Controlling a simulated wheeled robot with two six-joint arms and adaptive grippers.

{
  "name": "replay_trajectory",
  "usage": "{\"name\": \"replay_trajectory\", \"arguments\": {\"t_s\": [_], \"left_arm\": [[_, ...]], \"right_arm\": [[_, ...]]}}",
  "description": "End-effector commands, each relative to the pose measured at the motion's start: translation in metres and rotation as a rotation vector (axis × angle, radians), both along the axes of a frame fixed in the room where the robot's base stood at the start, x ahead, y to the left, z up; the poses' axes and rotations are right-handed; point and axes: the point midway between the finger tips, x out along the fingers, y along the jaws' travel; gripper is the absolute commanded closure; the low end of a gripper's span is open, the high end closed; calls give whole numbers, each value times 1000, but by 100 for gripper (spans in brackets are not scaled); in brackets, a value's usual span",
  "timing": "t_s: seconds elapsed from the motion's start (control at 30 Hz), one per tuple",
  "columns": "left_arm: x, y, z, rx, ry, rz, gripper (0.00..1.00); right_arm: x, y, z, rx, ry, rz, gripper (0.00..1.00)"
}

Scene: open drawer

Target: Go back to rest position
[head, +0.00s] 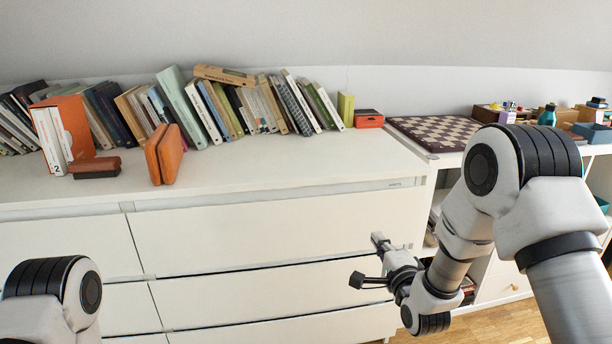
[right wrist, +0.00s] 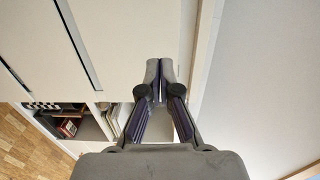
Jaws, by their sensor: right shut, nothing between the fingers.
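My right gripper (head: 378,240) is in front of the white dresser (head: 250,170), near the right end of its wide drawer front (head: 270,230). In the right wrist view the gripper (right wrist: 160,72) has its two grey fingertips together with nothing between them. A white surface lies beyond the tips; I cannot tell if they touch it. My left arm shows only as a joint at the lower left of the head view; its gripper is out of view. The drawer fronts look closed in the head view.
A row of books (head: 205,110) stands along the back of the dresser top. An orange box (head: 62,132) is at the left. A chessboard (head: 437,132) lies on the shelf unit at the right. Wooden floor (head: 500,325) shows below.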

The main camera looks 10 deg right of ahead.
Motion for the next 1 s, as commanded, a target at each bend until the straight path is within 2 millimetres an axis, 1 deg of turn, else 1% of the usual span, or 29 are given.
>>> {"name": "replay_trajectory", "arguments": {"t_s": [0.07, 0.13, 0.17, 0.2, 0.23, 0.27, 0.3, 0.37, 0.4, 0.47, 0.5, 0.57, 0.6, 0.63, 0.7, 0.73, 0.8, 0.9, 0.97, 1.0], "left_arm": [[0, 0, 0, 0, 0, 0, 15], [0, 0, 0, 0, 0, 0, 15], [0, 0, 0, 0, 0, 0, 15], [0, 0, 0, 0, 0, 0, 15], [0, 0, 0, 0, 0, 0, 15], [0, 0, 0, 0, 0, 0, 15], [0, 0, 0, 0, 0, 0, 15], [0, 0, 0, 0, 0, 0, 15], [0, 0, 0, 0, 0, 0, 15], [0, 0, 0, 0, 0, 0, 15], [0, 0, 0, 0, 0, 0, 15], [0, 0, 0, 0, 0, 0, 15], [0, 0, 0, 0, 0, 0, 15], [0, 0, 0, 0, 0, 0, 15], [0, 0, 0, 0, 0, 0, 15], [0, 0, 0, 0, 0, 0, 15], [0, 0, 0, 0, 0, 0, 15], [0, 0, 0, 0, 0, 0, 15], [-1, 0, 33, 0, 2, 0, 15], [0, 0, 46, 0, 1, 0, 15]], "right_arm": [[-7, 1, -34, -2, 57, 3, 100], [-24, 4, -77, -3, 144, 7, 100], [-36, 5, -99, -4, 193, 8, 100], [-53, 6, -129, -10, 272, 9, 100], [-69, 7, -152, -26, 337, 12, 100], [-85, 8, -174, -61, 407, 20, 100], [-109, 9, -202, -116, 502, 37, 100], [-150, 10, -240, -220, 646, 81, 100], [-178, 10, -262, -298, 743, 125, 100], [-222, 11, -288, -422, 878, 210, 100], [-250, 11, -301, -504, 960, 279, 100], [-290, 11, -315, -623, 1067, 400, 100], [-314, 11, -321, -704, 1126, 491, 100], [-332, 11, -323, -761, 1166, 566, 100], [-360, 10, -323, -881, 1218, 730, 100], [-371, 10, -323, -928, 1232, 802, 100], [-390, 10, -322, -1026, 1242, 960, 100], [-403, 10, -322, -1163, 1198, 1167, 100], [-402, 10, -288, -1178, 1186, 1177, 100], [-402, 10, -275, -1176, 1187, 1175, 100]]}}
